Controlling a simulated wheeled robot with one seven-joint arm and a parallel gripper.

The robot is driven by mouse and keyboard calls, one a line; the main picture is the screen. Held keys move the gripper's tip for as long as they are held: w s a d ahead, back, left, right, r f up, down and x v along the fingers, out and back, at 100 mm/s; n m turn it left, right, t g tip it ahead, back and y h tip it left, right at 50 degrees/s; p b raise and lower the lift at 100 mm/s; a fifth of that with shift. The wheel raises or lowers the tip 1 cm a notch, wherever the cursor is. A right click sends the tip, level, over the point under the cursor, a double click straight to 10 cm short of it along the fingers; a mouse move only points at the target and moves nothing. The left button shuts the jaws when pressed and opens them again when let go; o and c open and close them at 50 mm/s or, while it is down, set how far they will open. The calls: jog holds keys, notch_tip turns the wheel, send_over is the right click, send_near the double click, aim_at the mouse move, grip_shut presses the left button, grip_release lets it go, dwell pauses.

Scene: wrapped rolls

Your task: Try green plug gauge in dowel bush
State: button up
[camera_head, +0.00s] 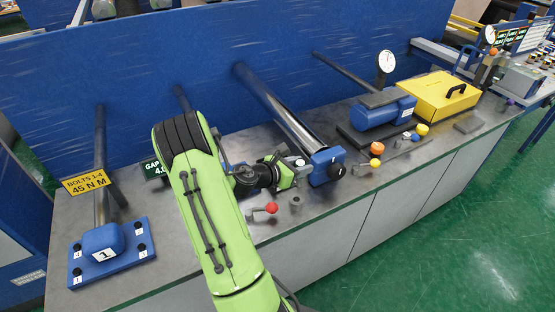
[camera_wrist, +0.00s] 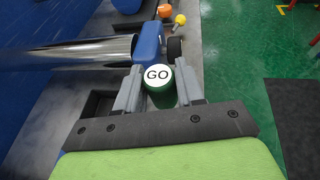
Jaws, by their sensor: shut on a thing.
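The green plug gauge (camera_wrist: 163,97) has a white round end marked GO and sits between the two grey fingers of my gripper (camera_wrist: 159,88) in the wrist view. My gripper is shut on it. In the head view my gripper (camera_head: 298,168) is beside the blue block at the end of the shiny roll, above the bench; the gauge cannot be made out there. I cannot pick out the dowel bush with certainty. The blue block (camera_head: 328,166) with a black knob stands just right of my gripper, and also shows ahead of it in the wrist view (camera_wrist: 150,42).
The shiny roll (camera_head: 282,112) runs from the blue back panel to the block. A red-balled tool (camera_head: 271,208) and small grey pieces lie near the bench's front edge. Orange (camera_head: 377,148) and yellow knobs, a blue motor (camera_head: 384,112) and a yellow box (camera_head: 438,97) are right.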

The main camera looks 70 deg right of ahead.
jog(key=shift+w, duration=0.3)
jog(key=shift+s+r, duration=0.1)
jog(key=shift+s, duration=0.35)
jog(key=shift+w, duration=0.25)
jog(key=b, duration=0.3)
send_over(296, 203)
jog(key=d, duration=0.1)
jog(key=f, duration=0.5)
jog(key=shift+w+d+f, duration=0.1)
jog(key=shift+w+d, duration=0.1)
jog(key=shift+f+b, duration=0.3)
jog(key=shift+f, duration=0.35)
jog(key=shift+p, duration=0.5)
jog(key=shift+f+b, duration=0.95)
jog(key=shift+f, duration=0.4)
dwell(0.5)
